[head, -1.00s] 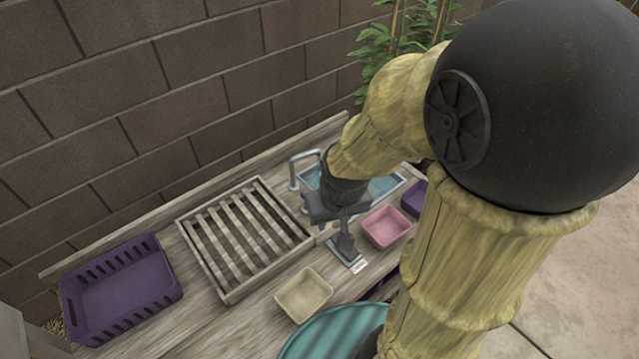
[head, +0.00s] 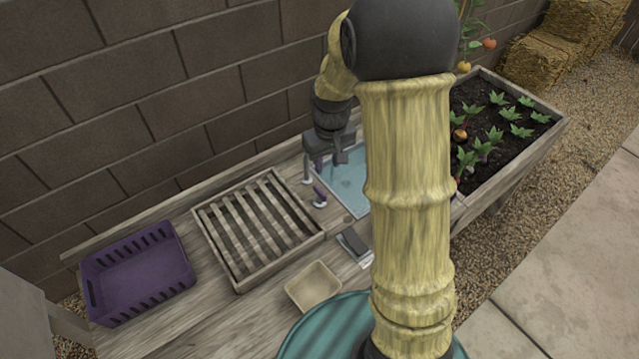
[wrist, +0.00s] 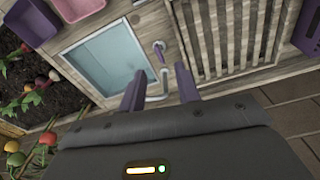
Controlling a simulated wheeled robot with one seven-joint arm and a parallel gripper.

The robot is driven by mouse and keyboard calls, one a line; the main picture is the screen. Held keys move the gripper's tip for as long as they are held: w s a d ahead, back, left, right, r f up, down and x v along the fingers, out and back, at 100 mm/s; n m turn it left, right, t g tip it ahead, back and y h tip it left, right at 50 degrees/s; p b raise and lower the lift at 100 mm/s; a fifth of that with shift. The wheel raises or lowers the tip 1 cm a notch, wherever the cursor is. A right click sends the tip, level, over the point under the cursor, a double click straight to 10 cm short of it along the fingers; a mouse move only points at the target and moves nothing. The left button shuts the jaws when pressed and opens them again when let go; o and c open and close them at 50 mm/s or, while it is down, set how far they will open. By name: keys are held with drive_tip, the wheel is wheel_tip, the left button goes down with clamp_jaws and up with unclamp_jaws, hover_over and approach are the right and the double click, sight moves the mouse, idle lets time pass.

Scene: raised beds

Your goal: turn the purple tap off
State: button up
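The purple tap (head: 319,195) is a small purple lever on a pale round base, on the wooden counter between the slatted rack and the sink. In the wrist view its lever (wrist: 160,53) shows just beyond my fingertips, between their lines. My gripper (head: 330,165) is above the back of the sink, beside the tap. In the wrist view my gripper (wrist: 160,70) is open, with nothing held. A grey spout (wrist: 157,97) passes below, between the two fingers. I see no clear contact with the lever.
The sink (head: 345,185) holds blue water. The slatted wooden rack (head: 228,284) is left of the tap, with a purple crate (head: 140,303) farther left. A beige bowl (head: 314,287) and a dark scraper-like item (head: 354,243) are in front. A brick wall (head: 200,90) stands behind.

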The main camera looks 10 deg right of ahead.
drive_tip(key=n+g+p, duration=0.1)
drive_tip(key=n, duration=0.1)
hover_over(320, 190)
wheel_tip(320, 190, down, 3)
drive_tip(key=shift+s+r, duration=0.15)
drive_tip(key=shift+a, duration=0.1)
wheel_tip(320, 190, down, 17)
drive_tip(key=p, duration=0.3)
drive_tip(key=shift+f+p, duration=0.2)
drive_tip(key=shift+p, duration=0.2)
clamp_jaws()
